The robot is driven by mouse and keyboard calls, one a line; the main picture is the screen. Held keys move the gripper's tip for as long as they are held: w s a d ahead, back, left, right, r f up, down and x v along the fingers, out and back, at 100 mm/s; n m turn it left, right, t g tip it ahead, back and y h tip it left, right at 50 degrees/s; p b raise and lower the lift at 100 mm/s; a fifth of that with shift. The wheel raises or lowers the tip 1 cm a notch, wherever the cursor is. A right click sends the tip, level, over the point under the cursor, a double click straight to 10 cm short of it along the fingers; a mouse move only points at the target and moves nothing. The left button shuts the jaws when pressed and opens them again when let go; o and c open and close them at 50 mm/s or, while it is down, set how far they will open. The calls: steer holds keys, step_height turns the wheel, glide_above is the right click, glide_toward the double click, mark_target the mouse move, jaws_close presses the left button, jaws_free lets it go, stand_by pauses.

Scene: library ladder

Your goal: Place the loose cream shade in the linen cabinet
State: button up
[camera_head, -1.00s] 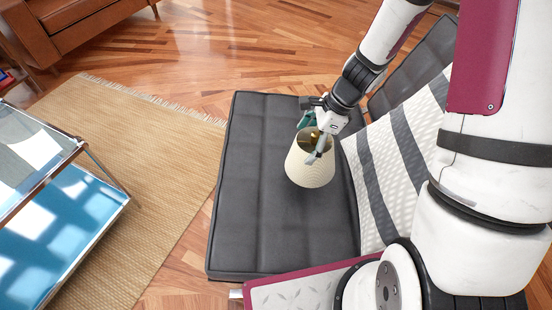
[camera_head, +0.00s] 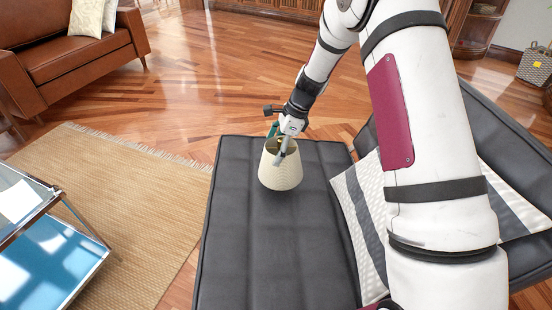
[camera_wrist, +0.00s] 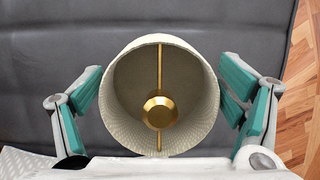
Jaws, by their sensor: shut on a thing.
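The cream shade (camera_head: 281,172) is a tapered, ribbed lampshade in the head view, over the dark grey seat cushion. In the wrist view the shade (camera_wrist: 160,95) shows its open end, with a brass bar and round fitting inside. My gripper (camera_head: 281,150) is at the shade's upper end. I cannot tell whether the shade's lower end touches the cushion. I cannot tell which piece of furniture is the linen cabinet.
The grey seat (camera_head: 265,250) has a striped pillow (camera_head: 360,215) at its right. A glass table (camera_head: 45,250) and woven rug (camera_head: 120,200) lie left. A brown sofa (camera_head: 75,65) stands far left, wooden cabinetry (camera_head: 285,8) at the back. Wood floor (camera_head: 220,60) between is clear.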

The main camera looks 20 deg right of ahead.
step_height(320, 180, down, 4)
steer(key=shift+r+b, duration=0.15)
steer(key=shift+b, duration=0.85)
steer(key=o, duration=1.4)
steer(key=shift+c, duration=0.2)
steer(key=shift+r, duration=0.1)
steer(key=p+v, duration=0.4)
steer(key=v, duration=0.8)
steer(key=shift+s+p, duration=0.1)
steer(key=shift+p, duration=0.3)
